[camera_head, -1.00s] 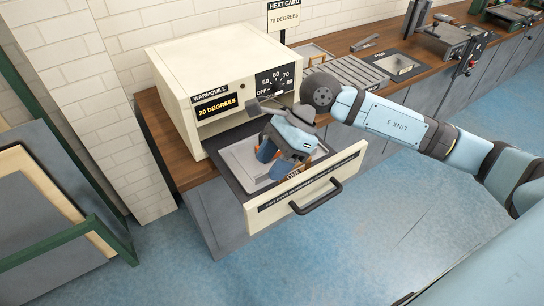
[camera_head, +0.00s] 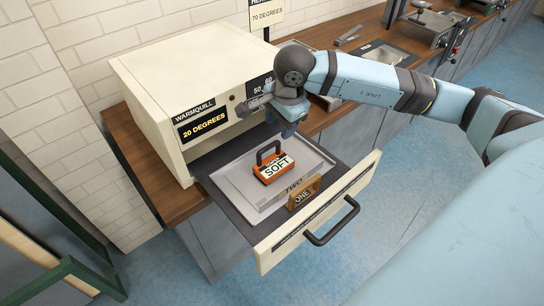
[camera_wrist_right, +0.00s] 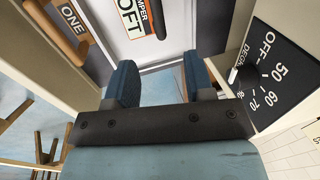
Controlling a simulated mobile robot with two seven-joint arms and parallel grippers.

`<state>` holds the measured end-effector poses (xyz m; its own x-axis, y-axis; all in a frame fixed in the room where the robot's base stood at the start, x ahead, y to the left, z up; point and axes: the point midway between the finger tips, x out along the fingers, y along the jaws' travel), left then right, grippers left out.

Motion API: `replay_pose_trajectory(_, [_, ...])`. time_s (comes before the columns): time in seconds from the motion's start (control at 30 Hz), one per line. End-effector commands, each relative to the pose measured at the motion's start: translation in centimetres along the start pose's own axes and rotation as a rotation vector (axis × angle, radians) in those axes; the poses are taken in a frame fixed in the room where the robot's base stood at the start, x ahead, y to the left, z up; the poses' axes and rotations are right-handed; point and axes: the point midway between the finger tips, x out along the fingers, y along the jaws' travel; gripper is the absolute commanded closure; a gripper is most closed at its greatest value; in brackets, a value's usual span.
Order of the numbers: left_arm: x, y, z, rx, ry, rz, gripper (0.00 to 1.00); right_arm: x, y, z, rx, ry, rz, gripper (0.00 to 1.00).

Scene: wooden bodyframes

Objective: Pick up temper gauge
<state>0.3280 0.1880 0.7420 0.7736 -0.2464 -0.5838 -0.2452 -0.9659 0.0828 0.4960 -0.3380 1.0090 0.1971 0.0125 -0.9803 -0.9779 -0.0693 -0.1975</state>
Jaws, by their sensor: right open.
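The temper gauge (camera_head: 273,170) is an orange block with a dark handle on top and a white label reading SOFT. It stands on the grey tray (camera_head: 230,182) in the pulled-out drawer of the cream WARMQUILL cabinet (camera_head: 187,75). Part of it shows at the top of the right wrist view (camera_wrist_right: 134,15). My right gripper (camera_head: 289,130) is open and empty, behind and above the gauge, near the cabinet's dial. Its two blue fingers (camera_wrist_right: 160,82) stand apart in the wrist view. My left gripper is not in view.
A brown ONE tag (camera_head: 303,194) stands near the drawer front, beside a TWO marking. The drawer front (camera_head: 320,215) has a black handle. My right arm crosses above the wooden bench. A dial panel (camera_wrist_right: 275,75) is close to the right finger.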

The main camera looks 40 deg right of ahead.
Motion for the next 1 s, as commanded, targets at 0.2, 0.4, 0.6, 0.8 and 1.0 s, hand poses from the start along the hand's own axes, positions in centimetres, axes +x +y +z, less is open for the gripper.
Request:
replay_pose_trajectory(0.2, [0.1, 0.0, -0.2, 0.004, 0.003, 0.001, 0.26, 2.8, 0.1, 0.1, 0.001, -0.001, 0.001, 0.51])
replay_pose_trajectory(0.4, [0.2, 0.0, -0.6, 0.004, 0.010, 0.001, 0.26, 3.8, 0.1, 0.3, 0.000, -0.002, 0.002, 0.51])
replay_pose_trajectory(0.6, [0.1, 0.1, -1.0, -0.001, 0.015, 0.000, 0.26, 6.7, 0.4, 0.8, 0.001, -0.002, 0.003, 0.51])
replay_pose_trajectory(0.8, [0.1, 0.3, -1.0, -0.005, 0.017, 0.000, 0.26, 8.2, 0.3, 0.8, 0.000, -0.001, 0.000, 0.51])
replay_pose_trajectory(1.0, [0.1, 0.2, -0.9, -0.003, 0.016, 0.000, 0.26, 8.2, 0.3, 0.8, 0.000, -0.001, 0.000, 0.65])
